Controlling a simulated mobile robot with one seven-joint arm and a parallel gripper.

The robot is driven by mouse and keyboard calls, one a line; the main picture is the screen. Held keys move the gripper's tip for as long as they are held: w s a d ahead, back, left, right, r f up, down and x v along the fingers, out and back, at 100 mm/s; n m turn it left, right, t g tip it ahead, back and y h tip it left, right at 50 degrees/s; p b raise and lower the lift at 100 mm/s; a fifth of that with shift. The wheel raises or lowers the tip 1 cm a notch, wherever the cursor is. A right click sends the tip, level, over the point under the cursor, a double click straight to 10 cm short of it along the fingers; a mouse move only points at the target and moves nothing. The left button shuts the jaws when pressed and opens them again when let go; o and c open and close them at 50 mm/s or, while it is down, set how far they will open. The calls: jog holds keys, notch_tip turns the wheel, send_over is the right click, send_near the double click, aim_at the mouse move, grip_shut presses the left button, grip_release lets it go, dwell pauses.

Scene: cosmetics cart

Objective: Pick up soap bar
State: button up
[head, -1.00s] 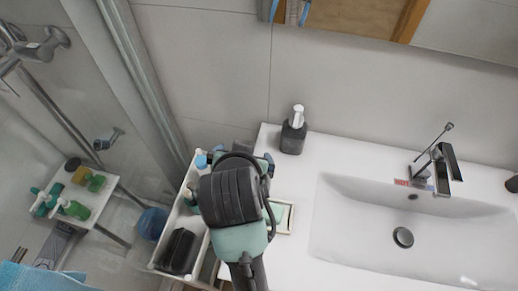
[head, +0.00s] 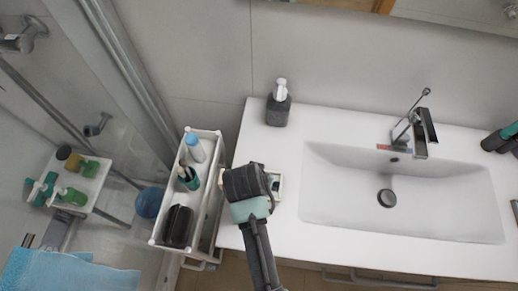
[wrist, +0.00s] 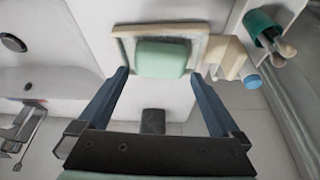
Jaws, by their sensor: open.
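The soap bar (wrist: 162,59) is pale green and lies in a cream rectangular soap dish (wrist: 198,50) in the wrist view. My gripper (wrist: 158,76) is open and empty, with its two dark fingers pointing towards the dish, one on each side of the soap. The soap appears between and slightly beyond the fingertips, and I see no contact. In the head view, the edge of the dish (head: 279,187) shows beside my gripper (head: 268,187) at the counter's left end. My wrist hides the soap there.
A white cart (head: 215,190) with a blue-capped bottle (head: 195,147), a green cup (head: 189,177) and a black case (head: 179,226) stands left of the counter. A dark soap dispenser (head: 278,107) stands behind. The sink (head: 330,205) is to the right.

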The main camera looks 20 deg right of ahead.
jog(key=shift+x, duration=1.8)
jog(key=shift+s+a, duration=0.1)
jog(key=shift+s, duration=0.05)
jog(key=c, duration=1.1)
